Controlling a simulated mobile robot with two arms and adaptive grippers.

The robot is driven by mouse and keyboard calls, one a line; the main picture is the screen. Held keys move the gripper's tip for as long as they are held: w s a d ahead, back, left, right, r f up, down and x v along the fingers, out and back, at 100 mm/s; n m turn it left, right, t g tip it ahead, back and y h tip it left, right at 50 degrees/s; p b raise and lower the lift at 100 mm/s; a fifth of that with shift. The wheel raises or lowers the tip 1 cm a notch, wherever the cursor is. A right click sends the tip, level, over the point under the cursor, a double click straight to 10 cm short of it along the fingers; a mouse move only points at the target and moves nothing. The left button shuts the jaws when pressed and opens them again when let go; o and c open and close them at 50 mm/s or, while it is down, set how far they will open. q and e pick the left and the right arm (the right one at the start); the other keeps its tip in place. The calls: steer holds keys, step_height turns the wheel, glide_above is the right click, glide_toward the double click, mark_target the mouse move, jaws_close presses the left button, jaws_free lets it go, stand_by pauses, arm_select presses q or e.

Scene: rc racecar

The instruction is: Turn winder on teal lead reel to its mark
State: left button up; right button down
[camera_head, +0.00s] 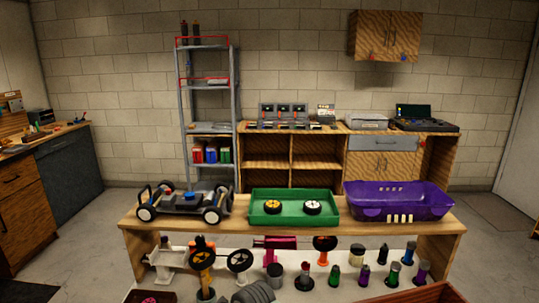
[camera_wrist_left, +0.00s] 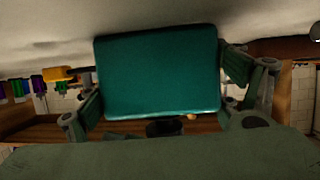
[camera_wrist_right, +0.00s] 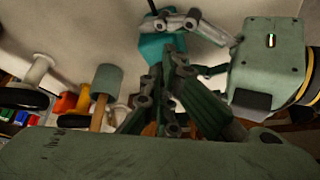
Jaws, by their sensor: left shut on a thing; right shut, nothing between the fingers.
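The teal lead reel (camera_wrist_left: 157,70) shows in the left wrist view as a broad teal block between the two fingers of my left gripper (camera_wrist_left: 160,85). A dark round part (camera_wrist_left: 165,128) with a small orange spot beside it shows at its lower edge; I cannot tell if this is the winder and its mark. In the right wrist view, the teal reel (camera_wrist_right: 152,46) is partly hidden behind my right gripper (camera_wrist_right: 164,78). That gripper is shut and empty, its fingers overlapping the reel in the picture; contact cannot be told. Neither gripper is clearly visible in the head view.
A wooden bench (camera_head: 290,228) carries an RC car chassis (camera_head: 185,203), a green tray (camera_head: 292,207) with two wheels and a purple bin (camera_head: 397,200). Several coloured bottles and stands (camera_head: 335,275) crowd the foreground. Shelves and cabinets line the back wall.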

steer(key=shift+a, duration=0.4)
stand_by(0.5)
steer(key=shift+s+a, duration=0.1)
steer(key=shift+s, duration=0.25)
steer(key=shift+s+a, duration=0.15)
steer(key=shift+s, duration=0.1)
steer(key=shift+s+a+r, duration=0.1)
steer(key=shift+s+a, duration=0.15)
steer(key=shift+a, duration=0.2)
steer(key=shift+d, duration=0.2)
steer(key=shift+s+d+r, duration=0.15)
steer(key=shift+r, duration=1.3)
steer(key=shift+s+d+r, duration=0.1)
steer(key=shift+s+r, duration=0.05)
steer(key=shift+r, duration=1.3)
